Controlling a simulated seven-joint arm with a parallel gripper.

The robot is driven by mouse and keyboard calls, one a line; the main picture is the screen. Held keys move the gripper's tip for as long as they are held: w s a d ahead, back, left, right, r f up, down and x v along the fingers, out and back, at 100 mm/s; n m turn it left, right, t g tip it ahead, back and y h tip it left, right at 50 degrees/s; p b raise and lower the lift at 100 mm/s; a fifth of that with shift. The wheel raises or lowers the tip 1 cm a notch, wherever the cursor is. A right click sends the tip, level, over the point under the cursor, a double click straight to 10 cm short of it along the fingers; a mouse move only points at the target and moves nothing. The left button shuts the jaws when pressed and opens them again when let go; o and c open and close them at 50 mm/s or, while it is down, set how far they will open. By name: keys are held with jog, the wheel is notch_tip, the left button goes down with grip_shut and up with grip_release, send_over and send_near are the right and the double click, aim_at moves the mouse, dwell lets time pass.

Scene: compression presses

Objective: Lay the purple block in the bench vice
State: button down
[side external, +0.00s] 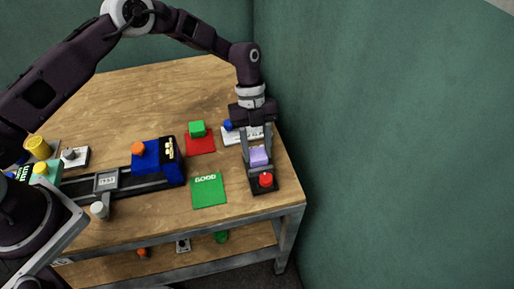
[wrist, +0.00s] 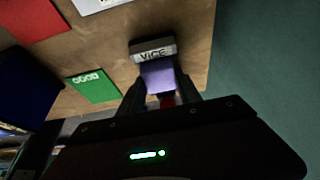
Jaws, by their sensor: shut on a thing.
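The purple block (side external: 259,157) is between the fingers of my gripper (side external: 258,150), which is shut on it. In the side view the block appears over the dark bench vice (side external: 264,190) at the table's right edge, just behind the vice's red knob (side external: 266,180). In the wrist view the purple block (wrist: 158,76) lies against the grey plate marked VICE (wrist: 153,51), with part of the red knob (wrist: 167,100) beside it. My fingers hide the block's sides, and I cannot tell whether its underside touches the vice bed.
A green GOOD mat (side external: 208,191) lies left of the vice. A green block (side external: 198,129) stands on a red mat (side external: 201,146). A white plate with a blue knob (side external: 228,125) is behind. A blue press (side external: 150,160) stands further left. The green wall is close on the right.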

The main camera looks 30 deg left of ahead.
jog(key=shift+f, duration=0.7)
dwell(0.4)
jog(key=c, duration=0.7)
grip_release()
jog(key=shift+c, duration=0.2)
jog(key=v, duration=0.7)
jog(key=s+a+r+n+t+y, duration=0.1)
jog(key=s+a+r+n+t, duration=0.2)
jog(key=r, duration=0.5)
jog(key=s+a+r+n+y, duration=0.1)
jog(key=s+a+r+n, duration=0.2)
jog(key=s+r+n, duration=0.4)
jog(key=s+a+r+n+t+y, duration=0.1)
jog(key=s+a+r+n+t, duration=0.15)
jog(key=r, duration=0.75)
jog(key=s+a+n+t, duration=0.1)
jog(key=s+a+n, duration=0.1)
jog(key=s+n, duration=0.5)
jog(key=s+a+n+t, duration=0.2)
jog(key=s+n, duration=0.5)
jog(key=s, duration=0.4)
jog(key=shift+a+r, duration=0.3)
jog(key=shift+a, duration=0.55)
